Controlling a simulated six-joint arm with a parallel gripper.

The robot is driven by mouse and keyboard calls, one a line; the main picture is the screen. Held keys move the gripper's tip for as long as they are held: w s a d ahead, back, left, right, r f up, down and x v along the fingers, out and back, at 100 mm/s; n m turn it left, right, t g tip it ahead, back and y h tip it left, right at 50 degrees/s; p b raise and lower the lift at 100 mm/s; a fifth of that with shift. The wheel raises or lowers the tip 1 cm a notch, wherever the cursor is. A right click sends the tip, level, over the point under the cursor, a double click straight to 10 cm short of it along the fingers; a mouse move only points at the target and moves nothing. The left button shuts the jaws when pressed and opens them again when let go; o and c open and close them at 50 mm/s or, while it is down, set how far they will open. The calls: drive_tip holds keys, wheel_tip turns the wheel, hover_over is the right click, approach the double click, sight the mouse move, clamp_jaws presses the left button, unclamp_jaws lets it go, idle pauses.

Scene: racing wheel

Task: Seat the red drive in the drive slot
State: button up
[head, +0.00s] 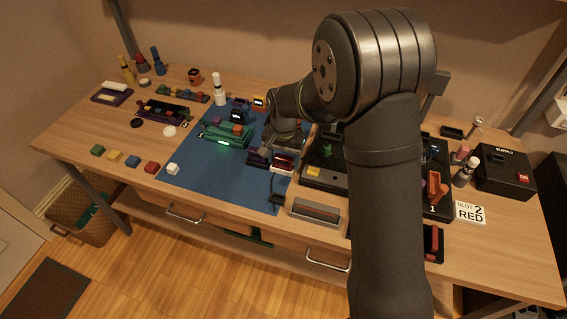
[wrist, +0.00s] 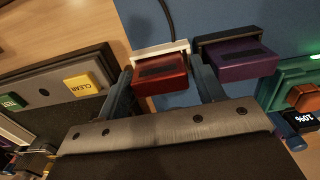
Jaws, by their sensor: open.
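The red drive (head: 283,160) sits in a small white holder (head: 279,171) at the right part of the blue mat. In the wrist view, the red drive (wrist: 160,75) lies between the two fingers of my open gripper (wrist: 163,88), with the white holder (wrist: 158,50) behind it. Contact between fingers and drive cannot be told. In the head view my wrist hides most of the gripper. A card reading "SLOT 2 RED" (head: 470,212) lies at the right of the bench. I cannot tell which opening is the drive slot.
A purple drive (wrist: 238,60) in a dark holder stands close beside the right finger. A green device (head: 226,134) with a lit display is left of it. A black panel (head: 322,172) with a yellow CLEAR button (wrist: 80,82) lies right. A grey tray (head: 316,212) is near the front edge.

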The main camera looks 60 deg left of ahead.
sight(287, 157)
drive_tip(key=c, duration=0.8)
drive_tip(key=shift+r, duration=0.4)
drive_tip(key=r, duration=0.4)
drive_tip(key=shift+w+d, duration=0.3)
drive_tip(key=shift+w, duration=0.1)
drive_tip(key=w+d+r, duration=0.6)
drive_tip(key=w+d, duration=0.1)
drive_tip(key=w+a, duration=0.4)
drive_tip(key=w, duration=0.2)
drive_tip(key=w+a, duration=0.5)
drive_tip(key=w, duration=0.2)
drive_tip(key=w+a+r, duration=0.1)
drive_tip(key=w+a, duration=0.4)
drive_tip(key=w, duration=0.2)
